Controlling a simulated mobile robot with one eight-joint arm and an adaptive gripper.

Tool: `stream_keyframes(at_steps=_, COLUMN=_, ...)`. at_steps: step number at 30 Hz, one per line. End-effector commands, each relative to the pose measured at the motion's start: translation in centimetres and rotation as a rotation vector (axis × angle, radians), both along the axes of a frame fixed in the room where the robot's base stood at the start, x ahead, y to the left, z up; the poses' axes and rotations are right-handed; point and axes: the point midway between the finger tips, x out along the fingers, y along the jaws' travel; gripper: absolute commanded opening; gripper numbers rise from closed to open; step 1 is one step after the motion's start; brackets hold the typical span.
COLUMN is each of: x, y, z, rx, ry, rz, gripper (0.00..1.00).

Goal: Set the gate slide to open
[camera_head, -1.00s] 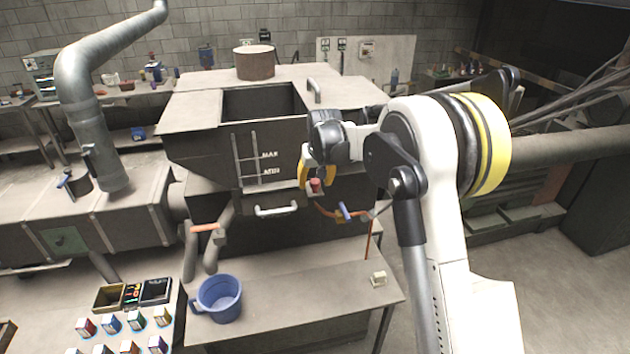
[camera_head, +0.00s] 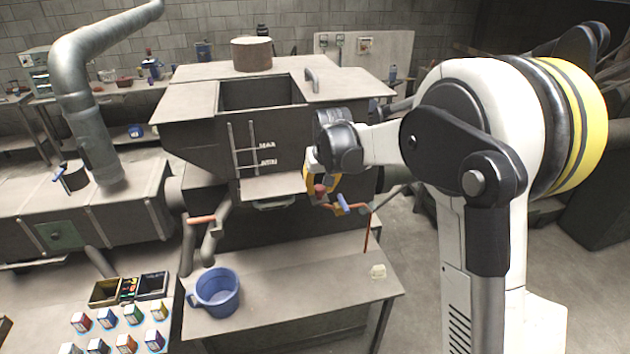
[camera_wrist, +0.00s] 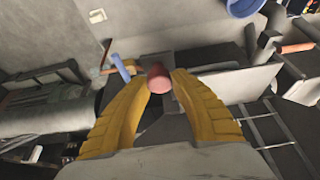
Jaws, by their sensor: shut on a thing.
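My gripper (camera_head: 321,190), with yellow fingers, is at the right side of the dark hopper's front (camera_head: 205,158). In the wrist view my gripper (camera_wrist: 157,95) is shut on a red knob (camera_wrist: 157,77), which sits between the fingertips. The red knob (camera_head: 319,189) also shows in the head view, partly hidden by a finger. A flat grey plate (camera_head: 272,187) juts out from the hopper front just left of the knob; it also shows in the wrist view (camera_wrist: 237,84). I cannot tell whether knob and plate are joined. No open or shut mark is readable.
A blue-handled valve (camera_head: 343,202) on an orange pipe is close to the right of my gripper. A blue bucket (camera_head: 218,287) and a small pale block (camera_head: 378,271) rest on the low table (camera_head: 285,290). Small boxes (camera_head: 109,318) stand at front left.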

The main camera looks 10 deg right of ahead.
Motion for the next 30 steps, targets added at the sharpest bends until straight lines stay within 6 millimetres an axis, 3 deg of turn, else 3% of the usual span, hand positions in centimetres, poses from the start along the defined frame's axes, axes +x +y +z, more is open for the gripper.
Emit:
stream_keyframes(at_steps=5, x=-2.3, y=0.0, z=-0.1, rx=0.000, ry=0.000, rz=0.000, gripper=0.00)
stream_keyframes(at_steps=14, x=-2.4, y=0.0, z=0.0, rx=0.000, ry=0.000, rz=0.000, gripper=0.00)
stream_keyframes(at_steps=15, x=-2.4, y=0.0, z=0.0, rx=0.000, ry=0.000, rz=0.000, gripper=0.33)
stream_keyframes(at_steps=17, x=-2.4, y=0.0, z=0.0, rx=0.000, ry=0.000, rz=0.000, gripper=0.52)
stream_keyframes(at_steps=26, x=-2.4, y=0.0, z=0.1, rx=0.000, ry=-0.001, rz=0.000, gripper=0.52)
stream_keyframes(at_steps=30, x=-2.8, y=0.0, z=1.1, rx=0.000, ry=-0.001, rz=0.000, gripper=0.52)
